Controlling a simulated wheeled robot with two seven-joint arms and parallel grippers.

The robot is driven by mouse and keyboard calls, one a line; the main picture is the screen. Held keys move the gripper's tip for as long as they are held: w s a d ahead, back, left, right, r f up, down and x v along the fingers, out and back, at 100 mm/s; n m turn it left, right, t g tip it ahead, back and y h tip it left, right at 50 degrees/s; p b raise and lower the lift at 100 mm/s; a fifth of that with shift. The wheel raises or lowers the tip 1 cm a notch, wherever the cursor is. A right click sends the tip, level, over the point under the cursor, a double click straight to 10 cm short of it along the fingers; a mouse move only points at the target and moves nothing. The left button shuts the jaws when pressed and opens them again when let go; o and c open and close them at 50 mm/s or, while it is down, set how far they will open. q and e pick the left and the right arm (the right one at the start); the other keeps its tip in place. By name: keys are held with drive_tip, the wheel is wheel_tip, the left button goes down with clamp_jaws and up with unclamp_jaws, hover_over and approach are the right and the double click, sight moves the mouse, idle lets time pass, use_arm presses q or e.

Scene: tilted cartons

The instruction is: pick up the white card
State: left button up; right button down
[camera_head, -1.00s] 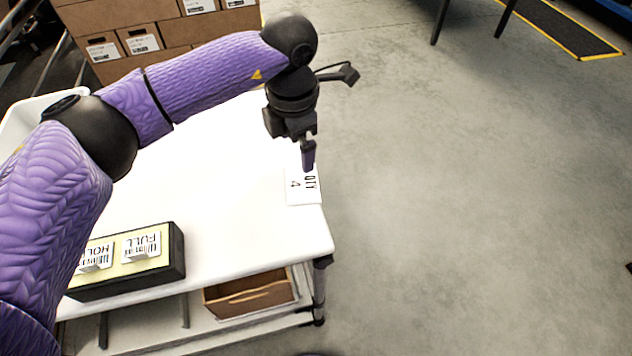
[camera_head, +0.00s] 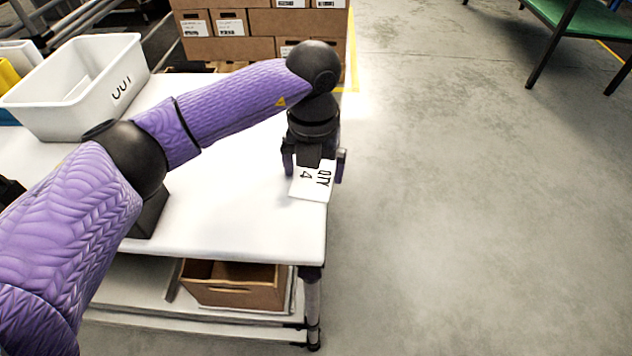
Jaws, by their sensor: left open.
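The white card (camera_head: 312,188), printed "QTY 4", lies on the white table (camera_head: 240,215) near its right edge. My left gripper (camera_head: 315,165) is open above the card, pointing down. One finger shows to the left of the card's far part and the other to its right, near the table edge. The gripper body hides the far part of the card. I cannot tell whether the fingers touch the card or the table. My right gripper is not in view.
A white bin (camera_head: 112,68) with dark lettering stands at the table's far left. A dark block (camera_head: 150,215) is partly hidden behind my left arm. A cardboard box (camera_head: 235,288) sits on the lower shelf. Cartons (camera_head: 237,47) are stacked behind.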

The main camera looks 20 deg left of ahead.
use_arm(q)
drive_tip(key=shift+r, duration=0.1)
drive_tip(key=c, duration=0.9)
